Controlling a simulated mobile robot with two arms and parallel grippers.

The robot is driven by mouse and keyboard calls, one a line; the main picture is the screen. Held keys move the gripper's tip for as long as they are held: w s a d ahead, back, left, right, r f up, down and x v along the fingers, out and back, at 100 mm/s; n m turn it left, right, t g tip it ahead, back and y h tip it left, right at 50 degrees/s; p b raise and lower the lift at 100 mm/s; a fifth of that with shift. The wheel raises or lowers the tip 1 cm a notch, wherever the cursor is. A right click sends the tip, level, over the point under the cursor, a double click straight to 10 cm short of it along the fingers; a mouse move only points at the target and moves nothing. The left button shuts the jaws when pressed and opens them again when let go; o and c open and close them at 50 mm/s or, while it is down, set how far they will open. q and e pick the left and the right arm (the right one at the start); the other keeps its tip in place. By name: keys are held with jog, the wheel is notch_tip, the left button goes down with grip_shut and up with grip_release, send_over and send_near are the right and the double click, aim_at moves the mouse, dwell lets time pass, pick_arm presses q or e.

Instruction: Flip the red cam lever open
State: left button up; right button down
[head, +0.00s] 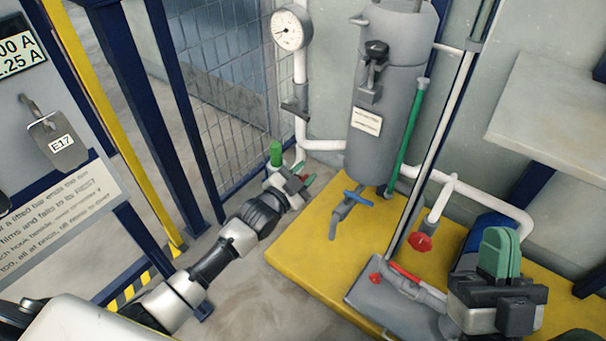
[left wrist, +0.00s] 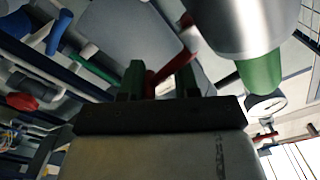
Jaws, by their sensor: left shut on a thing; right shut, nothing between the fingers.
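My left gripper (head: 303,174) reaches in from the left, beside the tall grey vessel (head: 384,125). Its two green fingers are shut on a red lever (head: 303,178), of which only a small part shows in the head view. In the left wrist view the red lever (left wrist: 166,66) stands between the fingertips (left wrist: 160,80) and runs up to the right beside a grey body. A green-ended cylinder (head: 276,153) is close behind the gripper; a silver cylinder with a green end (left wrist: 260,72) shows in the left wrist view. My right gripper (head: 498,252) is shut and empty at the right.
The vessel stands over a yellow platform (head: 325,268) with a blue-handled tap (head: 357,198). A red knob (head: 420,242) and a grey unit with a red handle (head: 405,272) are near my right gripper. A white pipe with a gauge (head: 287,31) and mesh fence stand behind.

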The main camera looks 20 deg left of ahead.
pick_arm(q)
jog(key=shift+f, duration=0.3)
jog(key=n+p, duration=0.2)
jog(key=shift+a+r+p, duration=0.2)
jog(key=shift+r+p, duration=0.05)
jog(key=shift+p, duration=0.1)
pick_arm(e)
jog(key=w+f+g+h, duration=0.2)
jog(key=w+f+g, duration=0.1)
jog(key=f+g, duration=0.4)
jog(key=shift+w+d+f+h, duration=0.2)
jog(key=shift+w+h, duration=0.2)
pick_arm(q)
jog(key=o, duration=0.6)
jog(key=shift+f, duration=0.1)
jog(key=o, duration=0.3)
jog(key=shift+a, duration=0.15)
jog(key=shift+o, duration=0.2)
jog(key=shift+r, duration=0.25)
